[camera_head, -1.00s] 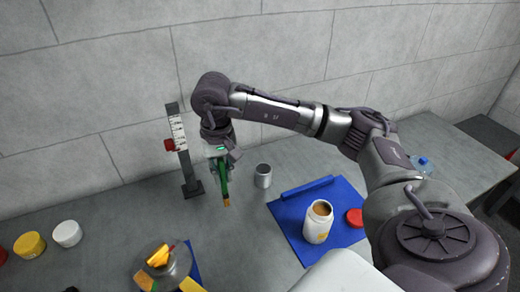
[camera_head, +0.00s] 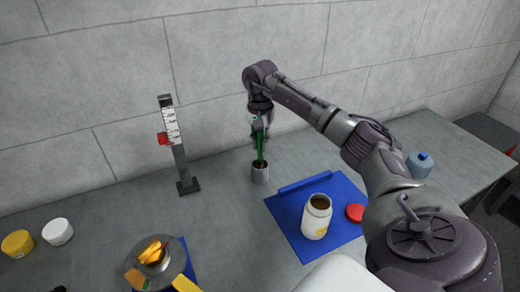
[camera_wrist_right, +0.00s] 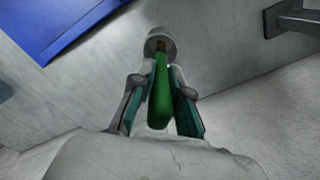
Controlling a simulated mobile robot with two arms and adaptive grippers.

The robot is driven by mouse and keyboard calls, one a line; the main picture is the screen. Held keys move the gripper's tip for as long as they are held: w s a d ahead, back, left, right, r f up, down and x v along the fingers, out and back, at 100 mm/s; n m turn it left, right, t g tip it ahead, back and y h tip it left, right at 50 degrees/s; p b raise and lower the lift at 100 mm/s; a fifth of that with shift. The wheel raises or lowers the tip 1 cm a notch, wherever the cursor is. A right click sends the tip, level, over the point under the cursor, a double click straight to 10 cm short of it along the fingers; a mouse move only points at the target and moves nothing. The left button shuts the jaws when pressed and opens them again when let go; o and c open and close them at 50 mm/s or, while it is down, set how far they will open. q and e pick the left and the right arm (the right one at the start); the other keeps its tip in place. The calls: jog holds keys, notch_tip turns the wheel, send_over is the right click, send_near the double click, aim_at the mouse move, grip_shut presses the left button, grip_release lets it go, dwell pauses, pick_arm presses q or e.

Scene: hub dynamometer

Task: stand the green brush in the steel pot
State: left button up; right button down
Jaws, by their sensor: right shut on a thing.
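The green brush (camera_head: 260,148) is upright in the head view, with its lower end at the mouth of the steel pot (camera_head: 260,174). My right gripper (camera_head: 260,136) is shut on the brush's upper part, above the pot. In the right wrist view the brush (camera_wrist_right: 161,92) lies between the two fingers (camera_wrist_right: 160,105), and its far end overlaps the pot (camera_wrist_right: 161,36). How deep the brush's tip is in the pot cannot be told. The pot stands on the grey table. My left gripper is not in view.
A height gauge (camera_head: 178,150) with a red slider stands left of the pot. A blue mat (camera_head: 283,212) with a white jar (camera_head: 316,218) and red lid (camera_head: 355,212) lies to the right. A glass bowl (camera_head: 172,262) holds yellow pieces at the front left.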

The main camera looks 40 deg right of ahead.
aim_at(260, 160)
notch_tip(260, 160, down, 3)
jog(key=shift+a+f+p, duration=0.1)
jog(key=shift+p, duration=0.2)
jog(key=shift+f, duration=0.2)
jog(key=c, duration=1.1)
grip_release()
jog(key=shift+c, duration=0.2)
jog(key=shift+r, duration=0.2)
notch_tip(260, 160, up, 12)
jog(key=shift+r+b, duration=0.1)
jog(key=shift+b, duration=0.95)
